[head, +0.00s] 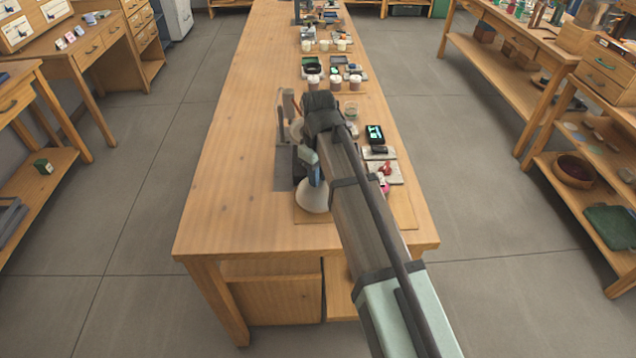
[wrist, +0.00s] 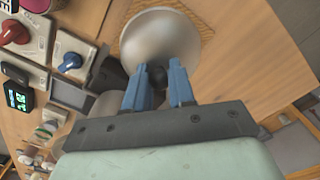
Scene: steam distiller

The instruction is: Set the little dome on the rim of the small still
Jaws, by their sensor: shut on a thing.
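The little dome (head: 312,197) is a pale, smooth, bell-shaped cover with a dark knob (wrist: 157,75). It hangs at the near end of the long wooden bench, over a tan mat (head: 302,214). My gripper (wrist: 162,72) has blue fingers closed around the knob, and the dome's pale shell (wrist: 160,40) spreads out beyond the fingertips. In the head view my gripper (head: 317,178) is partly covered by my arm. I cannot clearly pick out the small still; a pale rounded part (head: 297,129) shows behind my arm. The gap between the dome and the mat cannot be judged.
A red knob (wrist: 14,32) and a blue knob (wrist: 71,61) sit on pale plates beside the dome. A dark device with a green display (head: 375,134) stands right of my arm. Jars (head: 335,83) stand farther back. The bench's left side (head: 232,180) is clear.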

